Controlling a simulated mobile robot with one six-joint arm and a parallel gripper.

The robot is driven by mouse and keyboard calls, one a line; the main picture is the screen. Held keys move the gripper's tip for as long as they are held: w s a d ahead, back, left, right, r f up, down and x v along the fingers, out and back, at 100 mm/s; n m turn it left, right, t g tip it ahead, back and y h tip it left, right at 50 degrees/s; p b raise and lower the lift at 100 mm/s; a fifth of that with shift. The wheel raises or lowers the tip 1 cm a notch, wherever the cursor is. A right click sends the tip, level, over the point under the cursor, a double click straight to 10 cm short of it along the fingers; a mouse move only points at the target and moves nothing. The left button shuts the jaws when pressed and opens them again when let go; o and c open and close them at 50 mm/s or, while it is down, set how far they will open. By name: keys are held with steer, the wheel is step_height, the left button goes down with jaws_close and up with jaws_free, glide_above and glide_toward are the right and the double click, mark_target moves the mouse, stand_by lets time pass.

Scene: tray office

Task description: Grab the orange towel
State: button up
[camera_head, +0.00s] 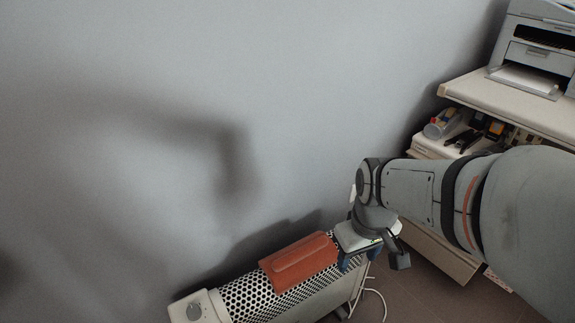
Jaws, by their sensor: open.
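The orange towel (299,259) lies folded over the top of a white heater with a perforated grille (247,297), at the bottom centre of the head view. My gripper (357,262) is at the right end of the heater, just right of the towel. Its blue fingers point down and are open, with one finger close to the towel's right edge. I cannot tell whether it touches the towel. My wrist hides the heater's far right end.
A grey wall stands close behind the heater. On the right, a cream shelf unit (507,103) holds a printer (540,45) on top and small items, including a clear container (441,124), below. A white cable (378,293) lies on the brown floor.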

steer(key=w+a+n+p, duration=0.3)
steer(key=w+a+n, duration=0.2)
steer(key=n, duration=0.4)
steer(key=n+p, duration=0.3)
steer(key=n, duration=0.9)
glide_above(299, 257)
steer(key=shift+g, duration=0.4)
step_height(299, 257, down, 5)
steer(key=shift+s+a+r, duration=0.1)
steer(key=shift+f, duration=0.4)
steer(key=f+b, duration=0.1)
steer(key=f, duration=0.1)
steer(key=f+b, duration=0.3)
steer(key=f, duration=0.2)
steer(key=shift+w+f, duration=0.1)
steer(key=shift+w, duration=0.15)
steer(key=shift+c, duration=0.5)
steer(key=shift+s, duration=0.1)
steer(key=c, duration=0.9)
